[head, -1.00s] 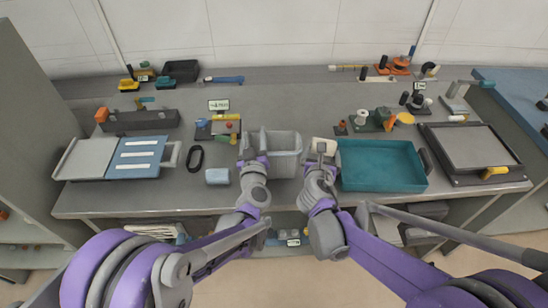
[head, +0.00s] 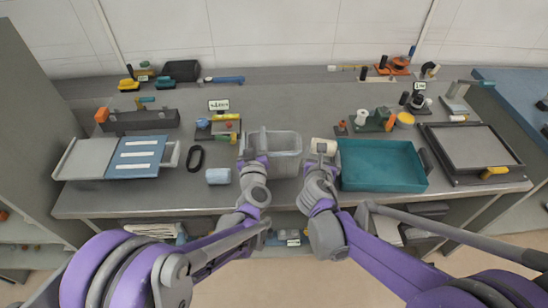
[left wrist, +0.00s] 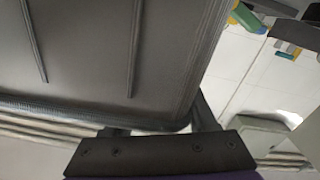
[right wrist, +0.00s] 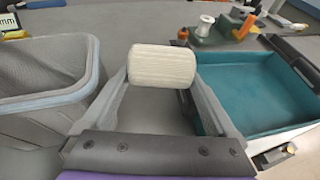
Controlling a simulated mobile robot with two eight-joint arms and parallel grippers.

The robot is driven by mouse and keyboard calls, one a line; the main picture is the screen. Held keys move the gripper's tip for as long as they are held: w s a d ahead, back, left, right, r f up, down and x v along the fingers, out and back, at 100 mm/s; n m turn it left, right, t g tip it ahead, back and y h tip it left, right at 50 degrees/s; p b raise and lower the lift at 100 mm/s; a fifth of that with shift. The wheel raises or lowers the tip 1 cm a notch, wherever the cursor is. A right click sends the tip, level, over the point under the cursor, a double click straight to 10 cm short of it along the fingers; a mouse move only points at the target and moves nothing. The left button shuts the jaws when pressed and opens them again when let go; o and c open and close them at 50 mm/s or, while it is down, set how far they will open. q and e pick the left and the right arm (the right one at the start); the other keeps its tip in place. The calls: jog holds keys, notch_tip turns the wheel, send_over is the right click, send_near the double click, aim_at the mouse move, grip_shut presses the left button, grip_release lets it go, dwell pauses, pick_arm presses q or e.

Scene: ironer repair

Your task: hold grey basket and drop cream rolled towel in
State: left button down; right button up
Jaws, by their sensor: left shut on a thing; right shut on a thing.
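The grey basket (head: 284,146) stands upright on the bench in the middle of the head view. It also shows at the left of the right wrist view (right wrist: 40,80). My left gripper (head: 254,155) is shut on the basket's left wall. In the left wrist view, the basket's wall (left wrist: 95,50) fills much of the picture. The cream rolled towel (right wrist: 162,66) is between the fingertips of my right gripper (right wrist: 163,72), which is shut on it. The towel (head: 323,146) is just right of the basket, apart from it, and left of the teal tray.
The teal tray (head: 380,170) stands close to the right of my right gripper. A light blue roll (head: 218,176) and a black ring (head: 195,158) lie left of the basket. A sign (head: 218,105) and small tools stand behind.

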jog(key=shift+d+r+m+h, duration=0.4)
jog(key=shift+r, duration=0.05)
jog(key=shift+w+a+r+g+h, duration=0.15)
jog(key=shift+a+r+g, duration=0.1)
jog(key=shift+r, duration=0.35)
jog(key=shift+w+a+r+g+h, duration=0.15)
jog(key=shift+a+r+g, duration=0.1)
jog(key=shift+r, duration=0.3)
jog(key=a+r+t+y, duration=0.1)
jog(key=a+r, duration=1)
jog(key=a, duration=0.1)
jog(key=shift+n, duration=0.4)
jog(key=shift+w+a+f, duration=0.1)
jog(key=shift+a+f, duration=0.1)
jog(key=shift+f, duration=1.2)
jog(key=shift+a+f, duration=0.2)
jog(key=shift+f, duration=1.2)
jog(key=o, duration=1.1)
jog(key=v, duration=0.8)
jog(key=shift+d+r, duration=0.1)
